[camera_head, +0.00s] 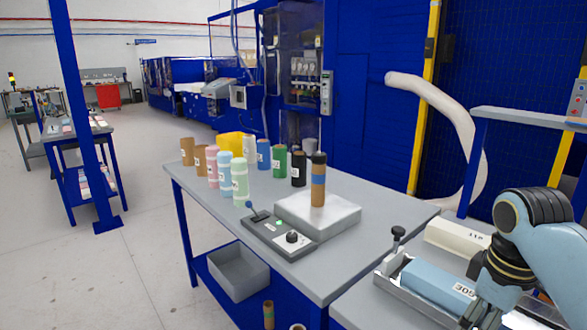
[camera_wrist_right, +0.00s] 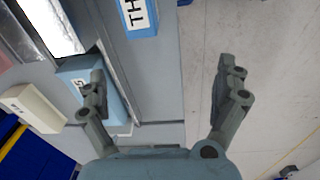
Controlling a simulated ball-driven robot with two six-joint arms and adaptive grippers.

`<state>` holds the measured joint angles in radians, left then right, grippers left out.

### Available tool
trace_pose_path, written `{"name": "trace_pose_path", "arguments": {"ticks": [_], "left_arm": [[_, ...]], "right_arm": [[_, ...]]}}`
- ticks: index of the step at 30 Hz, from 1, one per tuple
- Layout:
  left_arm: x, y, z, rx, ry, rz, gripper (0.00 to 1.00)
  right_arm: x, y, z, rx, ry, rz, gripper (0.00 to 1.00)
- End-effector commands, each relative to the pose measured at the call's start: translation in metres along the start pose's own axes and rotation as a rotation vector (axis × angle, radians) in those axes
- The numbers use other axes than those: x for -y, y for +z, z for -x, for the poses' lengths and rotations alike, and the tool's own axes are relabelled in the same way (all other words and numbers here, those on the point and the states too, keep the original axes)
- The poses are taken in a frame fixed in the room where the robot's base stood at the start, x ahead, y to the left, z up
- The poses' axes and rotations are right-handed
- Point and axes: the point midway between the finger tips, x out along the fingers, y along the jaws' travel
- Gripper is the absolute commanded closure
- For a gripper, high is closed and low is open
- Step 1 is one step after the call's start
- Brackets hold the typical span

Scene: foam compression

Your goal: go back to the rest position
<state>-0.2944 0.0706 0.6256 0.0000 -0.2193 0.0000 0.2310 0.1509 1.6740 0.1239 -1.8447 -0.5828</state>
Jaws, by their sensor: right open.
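My right arm comes in from the right edge of the head view, with its gripper (camera_head: 487,318) low beside the blue foam block and partly cut off by the frame's bottom. In the right wrist view the right gripper (camera_wrist_right: 165,82) has its two fingers wide apart with nothing between them. A blue block (camera_head: 437,285) with a printed label lies in a grey metal tray (camera_head: 398,279). A blue block (camera_wrist_right: 75,72) also shows behind the left finger in the wrist view. My left gripper is not in view.
A cream block (camera_head: 455,238) lies behind the tray. The grey table (camera_head: 220,196) holds several coloured cylinders, a control box (camera_head: 279,236) and a pale slab (camera_head: 335,222) with a banded cylinder (camera_head: 318,180) upright on it. A grey bin (camera_head: 238,272) sits below. Open floor (camera_head: 120,270) lies left.

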Motion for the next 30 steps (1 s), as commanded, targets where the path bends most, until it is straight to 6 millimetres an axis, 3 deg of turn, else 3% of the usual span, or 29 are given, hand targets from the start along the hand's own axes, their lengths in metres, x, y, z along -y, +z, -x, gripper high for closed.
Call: {"name": "trace_pose_path", "arguments": {"ticks": [6,11,18,29,30], "left_arm": [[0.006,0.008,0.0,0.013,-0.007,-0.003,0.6],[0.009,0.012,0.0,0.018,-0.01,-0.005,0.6],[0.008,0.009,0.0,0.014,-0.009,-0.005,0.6],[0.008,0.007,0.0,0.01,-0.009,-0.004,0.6],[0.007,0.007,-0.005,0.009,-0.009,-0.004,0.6]], "right_arm": [[0.035,0.039,-0.012,-0.036,0.044,-0.108,0.0],[0.065,0.073,-0.012,-0.079,0.077,-0.206,0.0],[0.103,0.118,0.005,-0.148,0.111,-0.347,0.0],[0.142,0.163,0.044,-0.235,0.132,-0.508,0.0],[0.141,0.162,0.032,-0.232,0.131,-0.513,0.0]]}}
